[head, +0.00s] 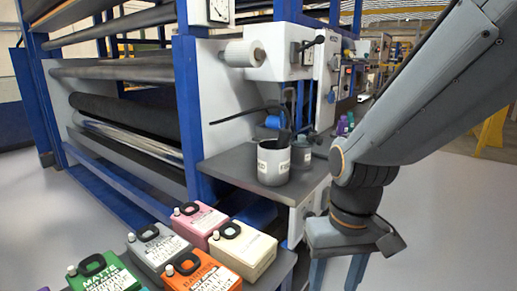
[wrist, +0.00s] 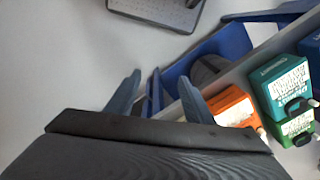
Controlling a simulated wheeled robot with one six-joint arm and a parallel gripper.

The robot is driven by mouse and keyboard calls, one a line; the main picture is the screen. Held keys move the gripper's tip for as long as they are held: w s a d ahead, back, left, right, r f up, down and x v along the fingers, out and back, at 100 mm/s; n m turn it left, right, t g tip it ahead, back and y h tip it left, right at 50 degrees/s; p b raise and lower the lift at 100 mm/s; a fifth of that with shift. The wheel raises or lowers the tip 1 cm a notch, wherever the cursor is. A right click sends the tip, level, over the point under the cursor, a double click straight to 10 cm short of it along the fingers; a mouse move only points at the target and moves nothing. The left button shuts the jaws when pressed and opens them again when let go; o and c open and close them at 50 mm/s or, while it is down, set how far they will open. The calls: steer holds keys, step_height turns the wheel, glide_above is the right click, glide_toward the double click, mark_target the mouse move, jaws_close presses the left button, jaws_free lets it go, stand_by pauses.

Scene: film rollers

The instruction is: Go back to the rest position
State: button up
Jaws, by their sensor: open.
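My gripper (head: 338,270) hangs at the lower right in the head view, pointing down, with its two blue-grey fingers apart. Nothing shows between them, and the fingertips run to the bottom edge of the picture. In the wrist view my gripper (wrist: 158,88) also has its fingers spread, with floor and blue frame parts beyond them. It is to the right of a low bench with several box-shaped cans: cream (head: 243,250), orange (head: 203,270), pink (head: 200,222), grey (head: 158,248) and green (head: 102,274). The gripper is apart from all of them.
A machine with dark rollers (head: 130,117) in a blue frame (head: 187,90) fills the left. A grey shelf (head: 230,168) holds a labelled pot (head: 273,163) and a dark bottle (head: 301,152), left of my arm. Open floor (head: 440,210) lies to the right.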

steer(key=d+r+m+p, duration=0.1)
steer(key=d+r+p, duration=0.3)
steer(key=p, duration=0.4)
steer(key=shift+s+d+r, duration=0.25)
steer(key=shift+d+r, duration=0.1)
steer(key=shift+d, duration=0.35)
